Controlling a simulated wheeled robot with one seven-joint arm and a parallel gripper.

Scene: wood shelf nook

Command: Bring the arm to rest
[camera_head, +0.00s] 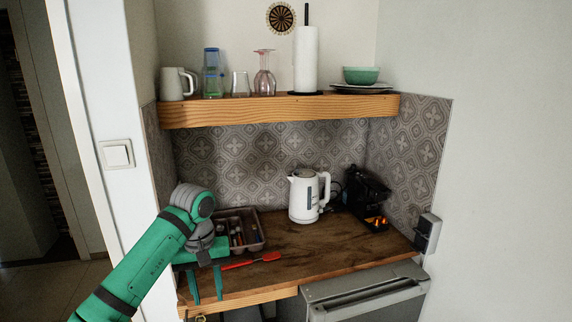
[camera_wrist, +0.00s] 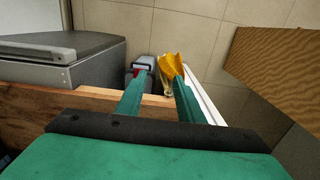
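My green arm comes in from the lower left in the head view. My gripper (camera_head: 207,298) hangs at the left front edge of the wooden counter (camera_head: 320,245), fingers pointing down. Its two fingers stand apart, with nothing seen held between them. In the wrist view, my gripper (camera_wrist: 162,82) shows both green fingers spread, above the counter's front edge. A yellow object (camera_wrist: 172,68) shows beyond the right fingertip, and a grey and red object lies behind the left one. Both look lower down, and I cannot tell their exact distance.
A red utensil (camera_head: 252,260) lies on the counter, right of my gripper. A cutlery tray (camera_head: 262,232) stands behind it. A white kettle (camera_head: 303,198) and a black coffee machine (camera_head: 367,192) stand farther right. A shelf (camera_head: 280,109) with dishes hangs above.

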